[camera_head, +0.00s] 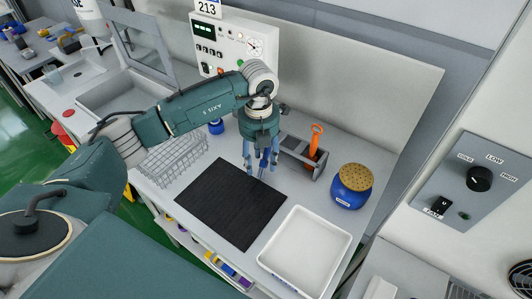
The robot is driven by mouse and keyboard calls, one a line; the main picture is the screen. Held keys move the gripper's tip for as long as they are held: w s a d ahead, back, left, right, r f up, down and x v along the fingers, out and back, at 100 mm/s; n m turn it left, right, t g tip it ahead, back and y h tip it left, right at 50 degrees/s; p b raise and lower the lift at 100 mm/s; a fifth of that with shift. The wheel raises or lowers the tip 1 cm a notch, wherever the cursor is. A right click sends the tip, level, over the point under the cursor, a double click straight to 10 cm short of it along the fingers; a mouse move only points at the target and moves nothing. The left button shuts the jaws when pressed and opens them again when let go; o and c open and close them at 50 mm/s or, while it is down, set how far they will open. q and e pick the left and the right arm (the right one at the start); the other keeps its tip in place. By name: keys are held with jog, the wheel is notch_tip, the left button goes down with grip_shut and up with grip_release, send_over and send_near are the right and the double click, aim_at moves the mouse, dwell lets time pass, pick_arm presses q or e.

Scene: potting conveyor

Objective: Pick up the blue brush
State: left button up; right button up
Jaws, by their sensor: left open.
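My left gripper (262,168) points down above the back edge of the black mat (230,203), just left of the grey caddy (291,146). Its fingers are bluish and spread apart, and I see nothing clearly held between them. I cannot clearly make out a blue brush; the gripper hides part of the area beside the caddy, and any blue there blends with the fingers. An orange-handled tool (316,139) stands tilted in the caddy. My right gripper is not in view.
A blue jar with a perforated tan lid (350,190) stands right of the caddy. A white tray (262,262) is at the front right. A wire basket (170,160) and small blue object (216,127) lie left. A control box (232,50) stands behind. The mat is clear.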

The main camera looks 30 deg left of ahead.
aim_at(260, 166)
pick_arm(q)
notch_tip(260, 166, down, 2)
jog(key=shift+s+f+p, duration=0.15)
jog(key=shift+f+p, duration=0.1)
jog(key=shift+p, duration=0.15)
jog(key=shift+f, duration=0.55)
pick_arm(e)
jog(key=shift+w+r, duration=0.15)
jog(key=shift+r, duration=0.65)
pick_arm(q)
grip_shut()
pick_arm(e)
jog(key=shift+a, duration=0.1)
pick_arm(q)
jog(key=shift+r, duration=0.1)
jog(key=shift+s+d+r, duration=0.25)
jog(key=shift+s+r, duration=0.05)
jog(key=s+d+r+b, duration=0.2)
jog(key=s+d+r, duration=0.1)
jog(key=s, duration=0.3)
jog(key=s+d+r+b, duration=0.1)
jog(key=s+d+r, duration=0.2)
jog(key=s+r, duration=0.1)
jog(key=shift+s+r+b, duration=0.15)
jog(key=shift+s+b, duration=0.25)
jog(key=shift+s, duration=0.5)
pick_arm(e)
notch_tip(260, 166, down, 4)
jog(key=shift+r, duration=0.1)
